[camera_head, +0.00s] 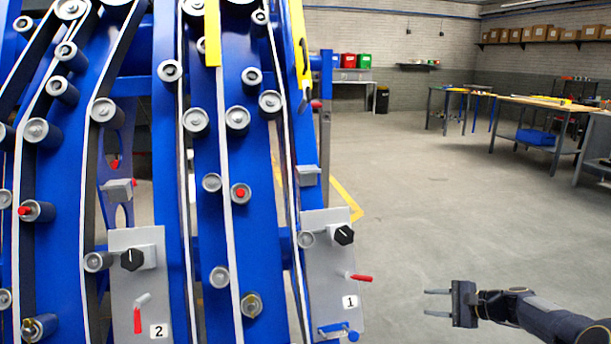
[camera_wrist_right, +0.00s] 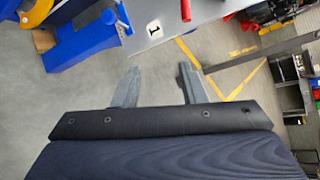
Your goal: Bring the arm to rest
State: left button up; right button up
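My right gripper (camera_head: 437,301) is at the lower right of the head view, in free air to the right of the harvester chassis (camera_head: 260,180). Its two fingers are apart with nothing between them. In the right wrist view the open fingers (camera_wrist_right: 160,88) show floor between them. The grey plate marked 1 (camera_head: 325,270) is left of the gripper, with a black knob (camera_head: 344,234) and a red lever (camera_head: 361,278). The plate also shows at the top of the wrist view (camera_wrist_right: 170,20), apart from the fingers. My left gripper is not in view.
A second plate (camera_head: 150,255), marked 2, has a black knob and a red handle pointing down. Wooden-topped workbenches (camera_head: 545,101) stand at the back right. Open concrete floor (camera_head: 430,200) lies between them and the chassis.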

jog(key=s+a+r+n+g+h, duration=0.1)
jog(key=s+a+r+n, duration=0.35)
jog(key=s+r, duration=0.35)
jog(key=s+a+r+n+g+h, duration=0.1)
jog(key=s+a+r+n+g, duration=0.15)
jog(key=s+a+r, duration=0.5)
jog(key=s+a+f+n+t+h, duration=0.1)
jog(key=s+f+n+h, duration=0.15)
jog(key=s, duration=1.05)
jog(key=s+a+f+n+h, duration=0.1)
jog(key=s+f+n, duration=0.3)
jog(key=s, duration=0.9)
notch_tip(320, 180, up, 26)
jog(key=p, duration=2.6)
jog(key=shift+s+r, duration=0.2)
jog(key=shift+s, duration=0.2)
jog(key=shift+d+n, duration=0.15)
jog(key=shift+n, duration=0.1)
